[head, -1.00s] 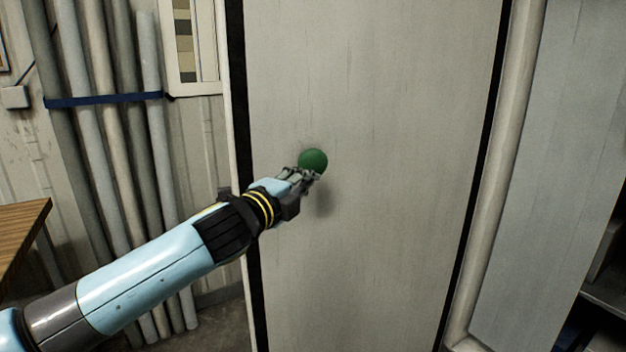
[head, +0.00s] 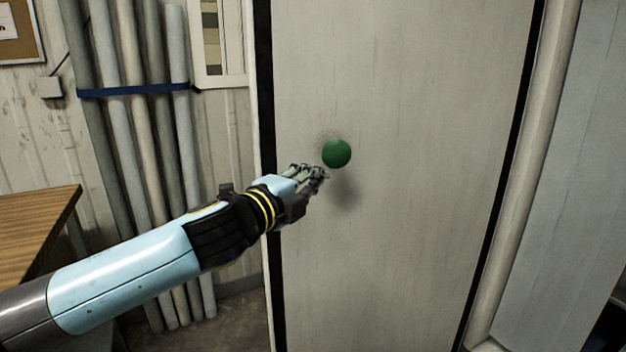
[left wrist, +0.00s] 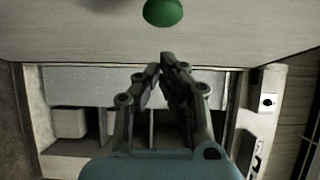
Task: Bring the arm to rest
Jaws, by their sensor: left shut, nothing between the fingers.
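My left arm reaches in from the left in the head view. Its gripper (head: 322,174) is shut and empty, just below and left of a round green knob (head: 336,154) on a pale door panel (head: 410,200). In the left wrist view the shut fingertips (left wrist: 164,62) point toward the door, and the green knob (left wrist: 163,12) sits beyond them at the top edge, apart from them. My right gripper is not in view.
Long tubes (head: 137,120) stand upright at the left, held by a blue strap (head: 130,90). A wooden tabletop (head: 35,222) is at the far left. A pale pipe-like post (head: 520,160) runs beside the door at the right. A shelf compartment (left wrist: 70,122) shows in the left wrist view.

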